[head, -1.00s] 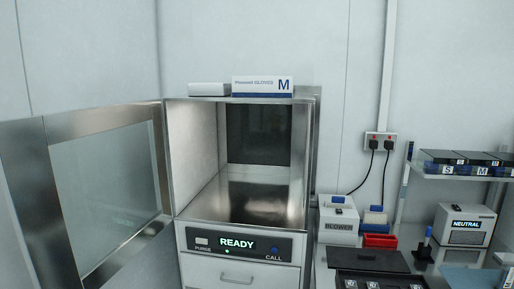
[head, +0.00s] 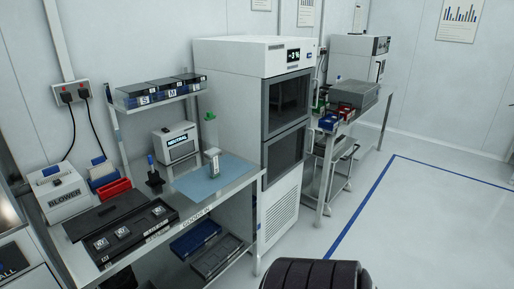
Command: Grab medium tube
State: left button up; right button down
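A shelf unit (head: 168,101) above the bench at left holds dark, clear-fronted containers in a row with letter labels. The one marked M (head: 172,92) is in the middle. The one marked S (head: 145,99) is to its left, and a third sits at the right end, its label too small to read. I cannot tell individual tubes inside them. Neither of my grippers shows in the head view.
The bench carries a BLOWER unit (head: 62,196), a red bin (head: 113,189), a black tray (head: 128,232) with square parts, a NEUTRAL unit (head: 176,143) and a blue mat (head: 214,181). A tall white cabinet (head: 282,215) stands right. Floor (head: 430,220) at right is open.

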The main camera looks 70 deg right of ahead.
aim_at(210, 126)
jog(key=z, duration=1.95)
